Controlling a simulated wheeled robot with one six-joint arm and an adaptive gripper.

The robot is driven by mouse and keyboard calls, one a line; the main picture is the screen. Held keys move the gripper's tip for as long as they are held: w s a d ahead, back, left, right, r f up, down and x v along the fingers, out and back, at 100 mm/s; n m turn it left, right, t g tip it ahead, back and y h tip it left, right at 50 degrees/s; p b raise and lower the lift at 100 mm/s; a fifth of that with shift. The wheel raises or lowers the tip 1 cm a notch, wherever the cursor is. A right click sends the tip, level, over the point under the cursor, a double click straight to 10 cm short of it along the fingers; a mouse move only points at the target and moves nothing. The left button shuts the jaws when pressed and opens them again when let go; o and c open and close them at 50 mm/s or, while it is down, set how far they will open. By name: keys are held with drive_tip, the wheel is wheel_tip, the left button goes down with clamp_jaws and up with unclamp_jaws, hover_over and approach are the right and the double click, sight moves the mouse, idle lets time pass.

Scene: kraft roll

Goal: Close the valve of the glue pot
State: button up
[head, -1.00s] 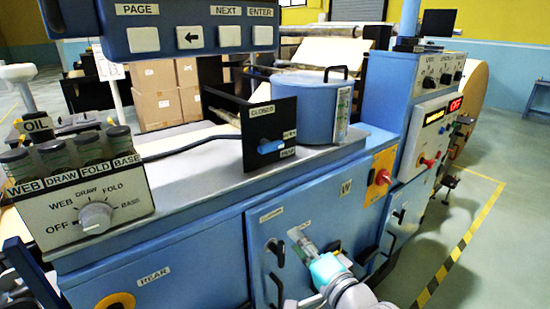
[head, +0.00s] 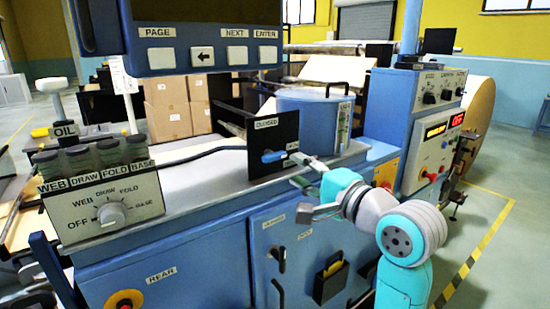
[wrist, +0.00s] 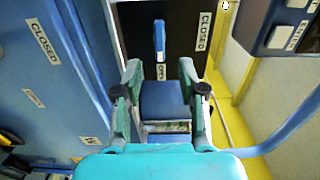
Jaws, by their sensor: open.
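The glue pot (head: 303,122) is a blue cylinder with a black handle on its lid, standing on the machine top. Its black valve panel (head: 262,139) stands to its left. The blue valve lever (head: 272,156) lies roughly level in the head view, toward the lower of the panel's labels, with CLOSED (head: 266,123) at the top. My gripper (head: 308,172) is open and empty, just in front of the panel. In the wrist view its fingertips (wrist: 159,72) stand apart, short of the lever.
An oil unit with a selector knob (head: 112,214) sits at the left on the machine top. An overhanging button panel (head: 205,57) is above it. A control cabinet (head: 430,150) with a red OFF display is to the right. The floor is clear at the far right.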

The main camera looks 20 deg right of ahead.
sight(277, 158)
drive_tip(key=x, duration=0.9)
drive_tip(key=shift+w, duration=0.1)
clamp_jaws()
